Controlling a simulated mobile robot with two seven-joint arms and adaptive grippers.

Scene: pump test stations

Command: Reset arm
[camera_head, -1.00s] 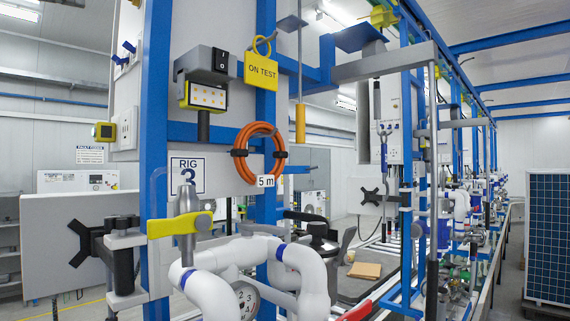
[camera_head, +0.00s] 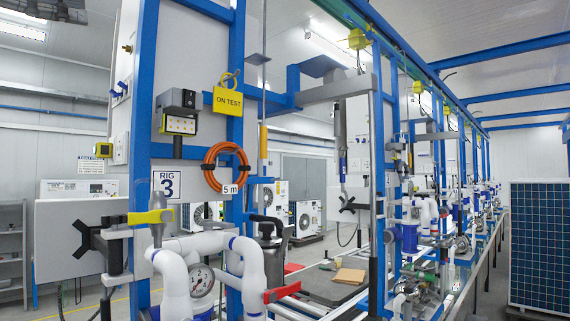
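Neither of my grippers shows in the head view, and I cannot make out any of my arm links for certain. The pump test rig stands close at the left, with a RIG 3 sign (camera_head: 167,185) on its blue frame (camera_head: 142,110). A yellow ON TEST tag (camera_head: 228,101) hangs by a hook on a blue upright. An orange coiled hose (camera_head: 211,168) hangs below it, with a 5 m label (camera_head: 230,188). A yellow-handled valve (camera_head: 151,217) sits above bent white pipes (camera_head: 250,265) with blue bands. A red valve handle (camera_head: 282,292) is at the lower middle.
A round gauge (camera_head: 201,281) sits among the pipes. A cardboard piece (camera_head: 349,276) lies on a dark surface behind them. A dark blue panel (camera_head: 540,245) stands at the right. More rigs recede along the middle right. Floor shows between them and the panel.

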